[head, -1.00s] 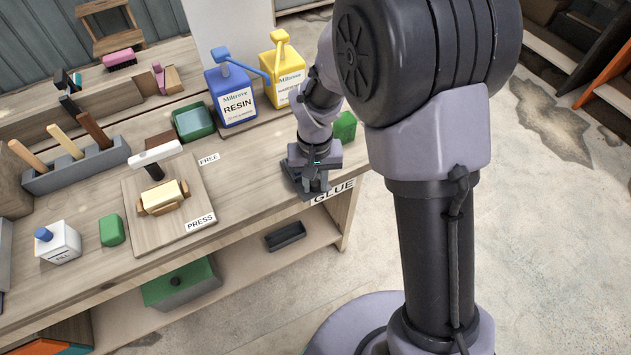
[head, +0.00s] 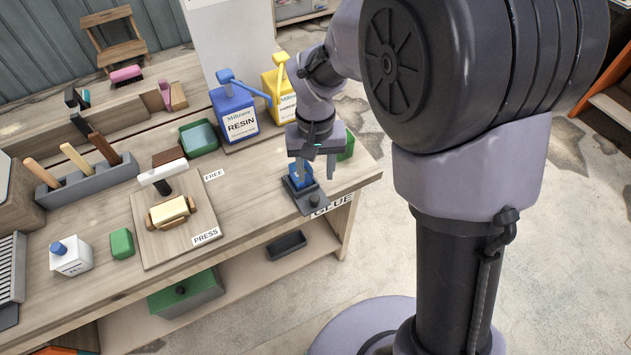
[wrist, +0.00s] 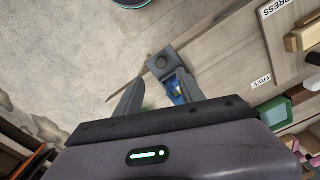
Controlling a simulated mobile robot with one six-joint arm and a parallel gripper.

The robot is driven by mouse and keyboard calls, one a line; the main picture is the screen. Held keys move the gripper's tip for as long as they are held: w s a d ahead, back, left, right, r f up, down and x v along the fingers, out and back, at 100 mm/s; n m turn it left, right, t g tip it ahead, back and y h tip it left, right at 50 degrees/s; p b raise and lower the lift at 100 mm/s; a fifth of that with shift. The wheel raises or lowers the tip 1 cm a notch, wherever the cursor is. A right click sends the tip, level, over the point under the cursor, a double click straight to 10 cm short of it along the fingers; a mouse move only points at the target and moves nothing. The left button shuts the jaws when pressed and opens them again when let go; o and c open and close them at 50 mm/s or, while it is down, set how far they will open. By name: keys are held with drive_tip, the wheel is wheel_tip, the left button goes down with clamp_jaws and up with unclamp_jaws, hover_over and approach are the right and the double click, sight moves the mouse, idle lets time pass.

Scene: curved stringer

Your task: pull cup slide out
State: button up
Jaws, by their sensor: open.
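The dark grey cup slide (head: 312,201) has a round knob at its near end and lies by the bench's front right edge. It also shows in the wrist view (wrist: 159,62). A blue cup (head: 300,177) stands at its far end, partly under my gripper; in the wrist view the blue part (wrist: 174,83) is largely hidden by my gripper. My gripper (head: 306,160) is open and empty above the cup end. In the wrist view its fingers (wrist: 182,84) stand apart, with the slide seen between and beyond them.
Blue resin (head: 238,115) and yellow (head: 283,95) pump bottles stand behind. A green block (head: 346,146) is close to the right of my gripper. The press board (head: 205,222) lies left. Bare bench (head: 255,205) lies between board and slide.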

wheel_tip(320, 180, up, 5)
drive_tip(key=shift+r+p, duration=0.2)
drive_tip(key=shift+p, duration=0.45)
drive_tip(key=s+d+r+m+t+y+b, duration=0.1)
drive_tip(key=s+d+r+m+t, duration=0.1)
drive_tip(key=s, duration=0.7)
drive_tip(key=s+d+r+m+t+y+b, duration=0.1)
drive_tip(key=s+d+r+m+t+b, duration=0.1)
drive_tip(key=s+r, duration=0.5)
drive_tip(key=shift+s+d+r+t, duration=0.15)
drive_tip(key=shift+s+d+t, duration=0.7)
drive_tip(key=shift+s+t, duration=0.1)
drive_tip(key=shift+a, duration=0.1)
